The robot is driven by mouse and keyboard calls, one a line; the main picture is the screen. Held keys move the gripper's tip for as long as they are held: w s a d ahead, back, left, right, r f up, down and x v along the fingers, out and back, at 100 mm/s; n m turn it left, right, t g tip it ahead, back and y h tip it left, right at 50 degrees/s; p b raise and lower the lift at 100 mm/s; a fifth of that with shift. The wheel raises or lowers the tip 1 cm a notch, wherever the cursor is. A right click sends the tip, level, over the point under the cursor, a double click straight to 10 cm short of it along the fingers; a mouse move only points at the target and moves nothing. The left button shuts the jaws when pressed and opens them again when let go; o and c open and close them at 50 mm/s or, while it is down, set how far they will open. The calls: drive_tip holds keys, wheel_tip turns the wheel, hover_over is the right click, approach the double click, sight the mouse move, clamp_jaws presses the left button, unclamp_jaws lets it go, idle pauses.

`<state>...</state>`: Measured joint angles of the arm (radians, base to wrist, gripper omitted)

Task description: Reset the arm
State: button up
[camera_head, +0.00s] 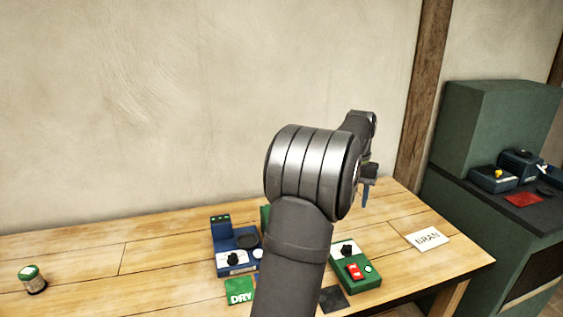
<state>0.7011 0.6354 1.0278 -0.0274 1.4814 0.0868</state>
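My arm rises from the bottom middle and bends away over the wooden table (160,245). My gripper (366,192) is at its far end, small and partly hidden behind my own arm links, to the right of the large grey joint. It appears to be above the table's back right part. I cannot tell whether its fingers are open or shut, and I see no object in it.
A blue device (222,236) and a green device with a red switch (372,281) flank my arm. A "DRY" card (239,284), dark square (333,299), "BRAN" card (427,238) and jar (32,279) lie around. A green cabinet (490,125) stands right. The table's left-middle is clear.

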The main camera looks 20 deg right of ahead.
sight(347, 246)
drive_tip(key=f, duration=1.7)
drive_tip(key=shift+s+d+f, duration=0.15)
drive_tip(key=shift+d+f, duration=0.05)
drive_tip(key=shift+r, duration=0.1)
drive_tip(key=shift+f, duration=0.25)
drive_tip(key=n, duration=0.4)
drive_tip(key=shift+r+n, duration=0.15)
drive_tip(key=shift+n, duration=0.15)
drive_tip(key=n, duration=0.5)
drive_tip(key=shift+a, duration=0.1)
drive_tip(key=shift+r, duration=2.1)
